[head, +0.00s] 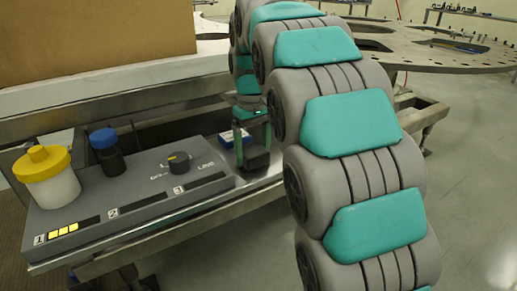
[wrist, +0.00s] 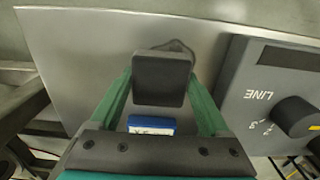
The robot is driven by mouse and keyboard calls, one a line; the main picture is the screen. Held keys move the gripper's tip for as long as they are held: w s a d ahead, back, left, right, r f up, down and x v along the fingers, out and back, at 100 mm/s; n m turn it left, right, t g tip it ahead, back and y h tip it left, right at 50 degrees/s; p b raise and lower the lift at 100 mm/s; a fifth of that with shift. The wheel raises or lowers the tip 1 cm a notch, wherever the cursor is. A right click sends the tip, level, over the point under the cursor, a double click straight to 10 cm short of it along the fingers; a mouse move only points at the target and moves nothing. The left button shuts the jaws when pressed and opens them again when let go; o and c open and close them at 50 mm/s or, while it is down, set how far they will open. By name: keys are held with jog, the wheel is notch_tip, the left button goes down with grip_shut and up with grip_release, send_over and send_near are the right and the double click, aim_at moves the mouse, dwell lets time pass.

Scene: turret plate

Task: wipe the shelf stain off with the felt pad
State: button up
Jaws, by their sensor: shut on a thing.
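My gripper (head: 252,142) points down at the right end of the metal shelf (head: 190,212). It is shut on a dark felt pad (head: 257,161), with its green fingers on both sides of the pad in the wrist view (wrist: 162,80). A dark grey stain (wrist: 181,45) on the shelf shows just past the pad's upper edge in the wrist view. The pad covers part of that area, so the stain's full size is hidden. The pad is at or very near the shelf surface; I cannot tell whether it touches.
A grey console with a knob (head: 179,160) stands left of the gripper. It carries a yellow-lidded jar (head: 47,178) and a dark blue-capped bottle (head: 107,152). A small blue and white box (head: 230,138) is close behind the gripper. A cardboard box (head: 95,40) stands farther back.

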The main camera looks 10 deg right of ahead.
aim_at(236, 168)
jog(key=shift+s+a+f, duration=0.1)
jog(key=shift+s+a, duration=0.15)
jog(key=shift+a, duration=0.5)
jog(key=shift+s+a+r, duration=0.1)
jog(key=shift+s+a, duration=0.15)
jog(key=shift+a, duration=0.55)
jog(key=shift+s+a+f, duration=0.1)
jog(key=shift+s+a, duration=0.15)
jog(key=shift+a, duration=0.6)
jog(key=shift+w+d+r, duration=0.15)
jog(key=shift+w+d, duration=0.05)
jog(key=shift+d, duration=0.45)
jog(key=shift+w+d+r, duration=0.1)
jog(key=shift+w+d, duration=0.1)
jog(key=shift+d, duration=0.4)
jog(key=shift+w+d+f+p, duration=0.1)
jog(key=shift+w+d, duration=0.1)
jog(key=shift+d, duration=0.5)
jog(key=shift+w+d+f+p, duration=0.15)
jog(key=shift+w+d, duration=0.1)
jog(key=shift+d, duration=0.45)
jog(key=shift+w+d+p, duration=0.1)
jog(key=shift+w+d, duration=0.1)
jog(key=shift+d, duration=0.5)
jog(key=shift+f, duration=0.1)
jog(key=shift+a, duration=0.1)
